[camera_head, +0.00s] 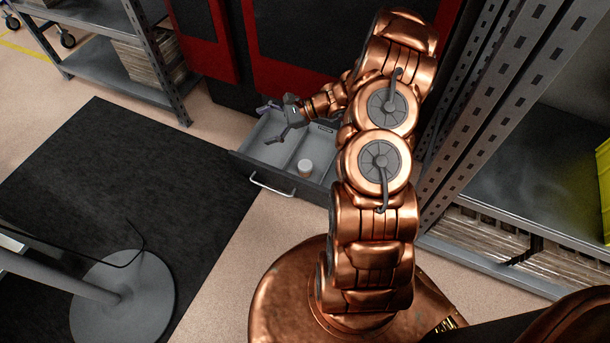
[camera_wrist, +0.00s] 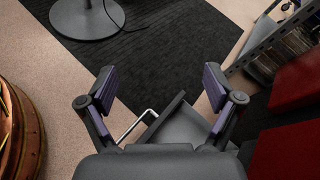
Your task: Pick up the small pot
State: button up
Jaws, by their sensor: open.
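A small white pot (camera_head: 305,167) with a tan top stands upright in an open grey drawer (camera_head: 270,157). The drawer has a silver handle on its front and is split by dividers. My gripper (camera_head: 276,121) is open and empty above the left part of the drawer, up and to the left of the pot and apart from it. In the wrist view my gripper (camera_wrist: 161,92) shows its two purple-padded fingers spread wide, with the drawer's corner and handle (camera_wrist: 138,124) below. The pot is not visible in the wrist view.
A red and black cabinet (camera_head: 285,80) stands behind the drawer. Metal shelving (camera_head: 480,120) is close on the right, and another shelf unit (camera_head: 110,70) stands at the upper left. A round grey stand base (camera_head: 125,300) rests on the dark mat (camera_head: 130,185) at left.

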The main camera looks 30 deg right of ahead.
jog(key=d+f+m+t+h+b, duration=0.1)
jog(key=d+f+m+t+b, duration=0.15)
jog(key=d+f, duration=0.45)
jog(key=d+f+m+t+h+b, duration=0.1)
jog(key=d+f+m+b, duration=0.2)
jog(key=f, duration=0.8)
jog(key=m+t+h+b, duration=0.2)
jog(key=m+h+b, duration=0.1)
jog(key=m+b, duration=0.2)
send_near(307, 166)
jog(key=x, duration=0.3)
jog(key=shift+a+f, duration=0.25)
jog(key=shift+a, duration=0.15)
jog(key=shift+b+x, duration=0.35)
jog(key=shift+x, duration=0.7)
jog(key=b+x, duration=0.1)
jog(key=x, duration=0.1)
jog(key=b+x, duration=0.2)
jog(key=shift+w+d, duration=0.25)
jog(key=shift+d, duration=0.05)
jog(key=shift+w+a+f, duration=0.1)
jog(key=shift+w+a, duration=0.2)
jog(key=shift+w, duration=0.2)
jog(key=c, duration=1.3)
